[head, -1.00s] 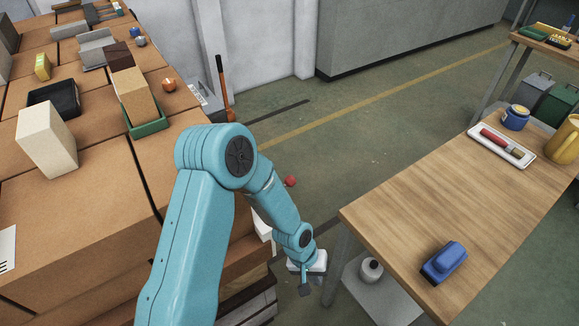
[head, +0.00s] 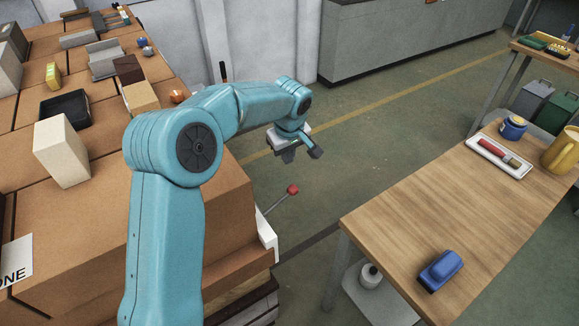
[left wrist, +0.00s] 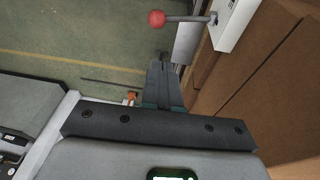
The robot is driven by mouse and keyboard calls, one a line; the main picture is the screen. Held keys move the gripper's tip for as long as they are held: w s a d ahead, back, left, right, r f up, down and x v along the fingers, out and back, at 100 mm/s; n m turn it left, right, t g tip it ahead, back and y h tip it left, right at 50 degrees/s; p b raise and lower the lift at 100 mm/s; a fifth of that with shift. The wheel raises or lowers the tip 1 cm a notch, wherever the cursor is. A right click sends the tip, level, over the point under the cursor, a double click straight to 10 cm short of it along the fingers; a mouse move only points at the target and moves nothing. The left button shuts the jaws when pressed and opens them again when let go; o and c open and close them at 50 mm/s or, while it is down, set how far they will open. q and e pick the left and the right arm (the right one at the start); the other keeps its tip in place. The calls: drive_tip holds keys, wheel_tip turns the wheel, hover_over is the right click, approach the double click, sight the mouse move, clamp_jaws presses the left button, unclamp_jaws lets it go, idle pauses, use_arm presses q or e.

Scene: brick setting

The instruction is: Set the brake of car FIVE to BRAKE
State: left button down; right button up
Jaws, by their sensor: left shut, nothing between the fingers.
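A brake lever with a red ball knob (head: 292,189) and a thin grey rod leans out from a white housing (head: 267,233) on the side of the near brick-laden car. The left wrist view also shows the red knob (left wrist: 156,19), with its rod running right to the white housing (left wrist: 234,22). My left gripper (head: 315,152) is above and beyond the knob in the head view, apart from it. Its fingers (left wrist: 165,70) are shut and empty. The sign (head: 16,263) on the near load reads "ONE"; I see no label FIVE. My right gripper is out of view.
Brown blocks carry a cream block (head: 61,150), a black tray (head: 66,108) and other items on the left. A wooden table (head: 400,215) with a blue stapler-like object (head: 440,270) stands on the right. Green floor between them is open.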

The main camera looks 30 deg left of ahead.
use_arm(q)
drive_tip(key=p, duration=0.2)
approach(290, 187)
drive_tip(key=x, duration=0.5)
drive_tip(key=shift+w+a, duration=0.15)
drive_tip(key=shift+a, duration=0.2)
drive_tip(key=shift+w+d+f+p, duration=0.1)
drive_tip(key=shift+d+f+p, duration=0.15)
drive_tip(key=shift+f, duration=0.55)
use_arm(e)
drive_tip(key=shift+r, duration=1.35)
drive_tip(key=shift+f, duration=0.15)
